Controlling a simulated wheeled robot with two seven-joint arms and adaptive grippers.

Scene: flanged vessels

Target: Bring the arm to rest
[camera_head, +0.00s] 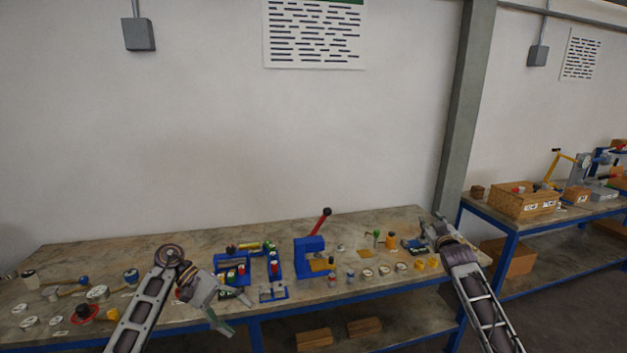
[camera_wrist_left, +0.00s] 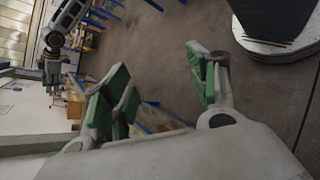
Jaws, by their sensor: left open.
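My left gripper (camera_head: 236,312) hangs in front of the workbench's front edge, at the left of the middle. In the left wrist view its green-padded fingers (camera_wrist_left: 164,82) are spread apart with nothing between them. Part of my right arm also shows at the upper left of the left wrist view (camera_wrist_left: 55,40).
The long workbench (camera_head: 110,255) carries a blue press with a red lever (camera_head: 310,255), blue racks (camera_head: 272,262) and several round flanged parts (camera_head: 97,293). Wooden blocks (camera_head: 314,338) lie on its lower shelf. A second bench at right holds a wooden crate (camera_head: 520,204). The floor before the bench looks clear.

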